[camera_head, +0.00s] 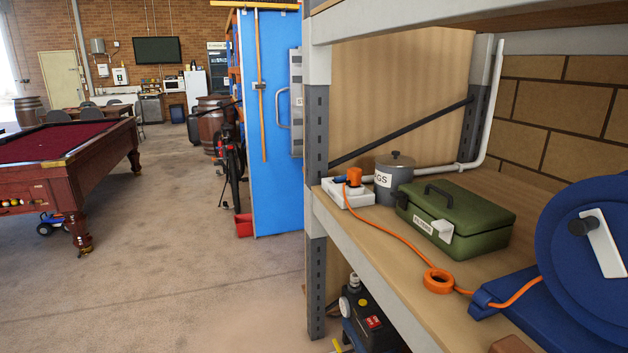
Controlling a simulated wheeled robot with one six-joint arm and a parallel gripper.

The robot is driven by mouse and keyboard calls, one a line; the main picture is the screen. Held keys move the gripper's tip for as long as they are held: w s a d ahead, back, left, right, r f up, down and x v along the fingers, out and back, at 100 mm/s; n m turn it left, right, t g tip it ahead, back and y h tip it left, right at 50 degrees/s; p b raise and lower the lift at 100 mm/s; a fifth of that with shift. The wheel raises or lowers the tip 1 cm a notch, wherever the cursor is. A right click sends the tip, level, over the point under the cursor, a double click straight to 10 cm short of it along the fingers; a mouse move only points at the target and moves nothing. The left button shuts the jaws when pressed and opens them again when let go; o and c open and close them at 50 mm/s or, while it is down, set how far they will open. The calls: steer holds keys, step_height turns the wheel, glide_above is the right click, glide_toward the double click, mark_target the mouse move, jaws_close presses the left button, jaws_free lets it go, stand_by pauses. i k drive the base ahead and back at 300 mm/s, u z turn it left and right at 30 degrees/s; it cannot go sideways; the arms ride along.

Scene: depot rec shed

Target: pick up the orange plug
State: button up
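The orange plug (354,176) stands upright on a white power board (348,193) near the far left end of the wooden shelf (392,246). It looks seated in the board, but the contact is too small to be sure. An orange cord (396,237) runs from the plug's area along the shelf's front, past a small orange coil (438,281), to a blue cord reel (590,250) at the right. My gripper is not in view.
A grey lidded pot (393,178) stands close right of the plug. A green metal box (455,218) sits nearer. A grey shelf post (316,170) rises left of the board. The concrete floor between the shelf and the pool table (68,150) is mostly clear.

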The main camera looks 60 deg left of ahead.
mark_target(355, 175)
steer(key=u, duration=2.5)
steer(key=i, duration=1.1)
steer(key=u, duration=0.5)
steer(key=i, duration=0.85)
steer(key=z, duration=0.7)
steer(key=i, duration=0.6)
steer(key=z, duration=0.4)
